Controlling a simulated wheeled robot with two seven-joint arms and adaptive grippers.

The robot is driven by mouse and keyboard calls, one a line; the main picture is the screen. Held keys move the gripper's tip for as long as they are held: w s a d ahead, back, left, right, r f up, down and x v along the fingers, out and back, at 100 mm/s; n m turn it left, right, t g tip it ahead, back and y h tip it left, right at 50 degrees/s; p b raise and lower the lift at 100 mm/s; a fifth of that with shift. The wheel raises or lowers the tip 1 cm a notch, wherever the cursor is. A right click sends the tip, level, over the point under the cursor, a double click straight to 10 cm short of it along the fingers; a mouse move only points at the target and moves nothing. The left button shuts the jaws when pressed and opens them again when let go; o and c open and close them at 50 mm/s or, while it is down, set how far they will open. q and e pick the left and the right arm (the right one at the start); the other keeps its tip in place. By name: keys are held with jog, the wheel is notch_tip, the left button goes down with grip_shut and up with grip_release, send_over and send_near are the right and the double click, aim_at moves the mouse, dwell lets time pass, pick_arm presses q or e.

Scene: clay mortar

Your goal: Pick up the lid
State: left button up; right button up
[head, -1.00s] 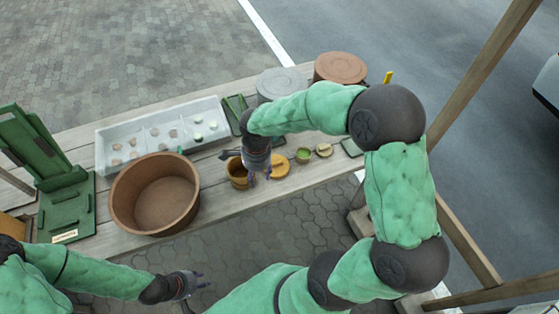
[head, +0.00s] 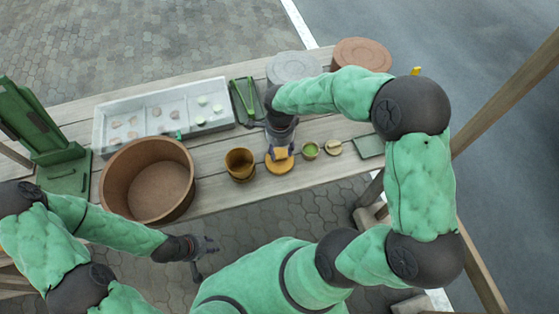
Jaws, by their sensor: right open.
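A round yellow-orange wooden lid (head: 279,168) lies on the table, right of a small brown pot (head: 240,165) that stands open. My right gripper (head: 281,153) points down right over the lid. Its fingers are open, with a pale block-like part, seemingly the lid's knob, between or just below them. The gripper hides the lid's far side, and I cannot tell whether the fingers touch it. My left gripper (head: 207,255) is empty and its fingers are apart, off the table's near edge above the paving.
A big clay tub (head: 148,205) stands left of the pot. A white compartment tray (head: 107,135) with small pieces lies behind. A small green bowl (head: 310,150) and a small pale round item (head: 333,147) sit close right of the lid. A grey round container (head: 292,67) and a brown one (head: 362,54) stand behind.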

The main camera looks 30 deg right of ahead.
aim_at(280, 158)
notch_tip(280, 158, down, 5)
jog(key=shift+r+b, duration=0.1)
jog(key=shift+b, duration=0.9)
grip_shut()
